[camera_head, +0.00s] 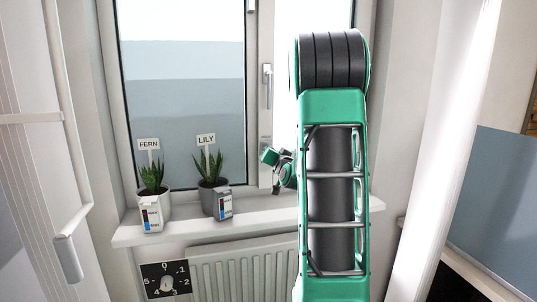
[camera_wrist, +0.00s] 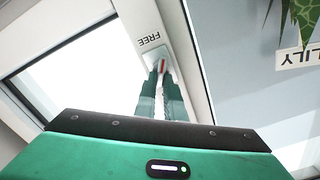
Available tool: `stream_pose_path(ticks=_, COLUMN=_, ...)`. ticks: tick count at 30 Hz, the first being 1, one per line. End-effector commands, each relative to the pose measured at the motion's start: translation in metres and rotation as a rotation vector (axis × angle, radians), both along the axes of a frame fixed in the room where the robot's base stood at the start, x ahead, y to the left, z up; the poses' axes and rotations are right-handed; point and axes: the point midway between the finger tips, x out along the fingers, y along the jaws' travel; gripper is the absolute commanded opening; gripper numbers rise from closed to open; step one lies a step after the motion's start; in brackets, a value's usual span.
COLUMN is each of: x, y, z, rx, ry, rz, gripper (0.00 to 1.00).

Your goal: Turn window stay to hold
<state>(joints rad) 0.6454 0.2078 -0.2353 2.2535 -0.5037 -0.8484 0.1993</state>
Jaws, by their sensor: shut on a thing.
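The window stay (camera_wrist: 162,67) is a small pale part with a red mark, on the white window frame beside the word FREE, which reads upside down in the wrist view. My gripper (camera_wrist: 161,84) is shut on the stay, its two green fingers on either side of it. In the head view my gripper (camera_head: 272,160) is at the lower right of the window frame, just above the sill. The stay is hard to make out there, and the word HOLD is not visible in either view.
A window handle (camera_head: 267,86) is above the gripper. Potted plants labelled FERN (camera_head: 152,212) and LILY (camera_head: 217,201) stand on the sill (camera_head: 190,229) to the left. A radiator (camera_head: 245,272) and a black numbered dial (camera_head: 166,281) are below.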

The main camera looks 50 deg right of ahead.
Motion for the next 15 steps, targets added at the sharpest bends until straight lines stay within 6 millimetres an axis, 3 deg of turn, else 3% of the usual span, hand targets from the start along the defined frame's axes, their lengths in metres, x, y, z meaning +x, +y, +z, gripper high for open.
stream_pose_path(ticks=15, x=-0.0020, y=-0.0033, z=-0.0051, rx=0.420, ry=-0.255, rz=0.000, gripper=0.00)
